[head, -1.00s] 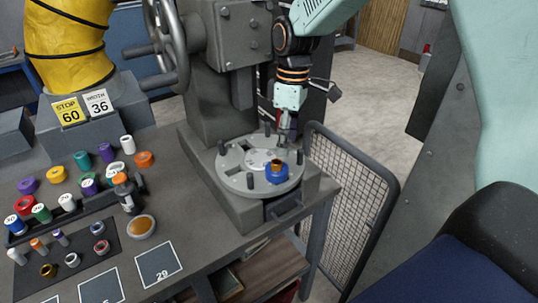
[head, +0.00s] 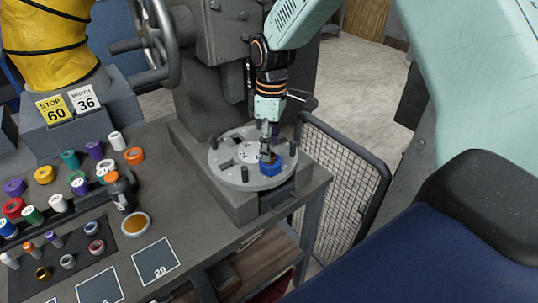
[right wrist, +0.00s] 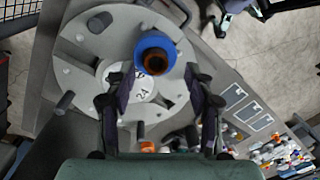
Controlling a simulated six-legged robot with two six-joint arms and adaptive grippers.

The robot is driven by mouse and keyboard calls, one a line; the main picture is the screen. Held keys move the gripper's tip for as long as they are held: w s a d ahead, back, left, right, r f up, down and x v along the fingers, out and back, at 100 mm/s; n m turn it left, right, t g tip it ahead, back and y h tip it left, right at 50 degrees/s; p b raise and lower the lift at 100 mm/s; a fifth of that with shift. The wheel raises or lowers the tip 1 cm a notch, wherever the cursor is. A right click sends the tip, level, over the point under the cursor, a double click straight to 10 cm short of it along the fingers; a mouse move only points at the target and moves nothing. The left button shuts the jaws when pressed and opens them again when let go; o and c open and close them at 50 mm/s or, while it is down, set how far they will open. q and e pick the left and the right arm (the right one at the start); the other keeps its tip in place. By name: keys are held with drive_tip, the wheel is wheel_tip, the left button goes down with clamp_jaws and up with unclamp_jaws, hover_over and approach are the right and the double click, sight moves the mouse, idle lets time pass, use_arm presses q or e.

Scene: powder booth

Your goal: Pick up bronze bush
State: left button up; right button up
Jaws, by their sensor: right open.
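A bronze bush (right wrist: 154,62) stands in a blue round holder (right wrist: 154,43) on the round grey plate of the press in the right wrist view. The blue holder also shows in the head view (head: 271,169), on the right front part of the plate, where my gripper mostly covers the bush. My right gripper (head: 267,153) points down just above the bush. In the right wrist view its open fingers (right wrist: 161,76) lie either side of the line to the bush; I cannot tell whether they touch it. My left gripper is out of view.
Several dark pegs, one at the plate's front (head: 245,175), rise from the plate (head: 225,167). Another bronze ring (head: 42,273) lies on a dark mat at the left. Coloured rings and a bottle (head: 120,190) crowd the bench's left. A mesh guard (head: 335,175) stands at right.

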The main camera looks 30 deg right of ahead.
drive_tip(key=shift+w+d+f, duration=0.1)
drive_tip(key=shift+w+f, duration=0.05)
drive_tip(key=shift+f, duration=0.5)
drive_tip(key=shift+w+d+f, duration=0.1)
drive_tip(key=shift+f, duration=0.5)
drive_tip(key=shift+s+a+r, duration=0.2)
drive_tip(key=shift+s, duration=0.1)
drive_tip(key=shift+c, duration=1.4)
drive_tip(key=shift+w+d+f, duration=0.15)
drive_tip(key=shift+w, duration=0.1)
drive_tip(key=c, duration=0.6)
drive_tip(key=shift+s, duration=0.15)
clamp_jaws()
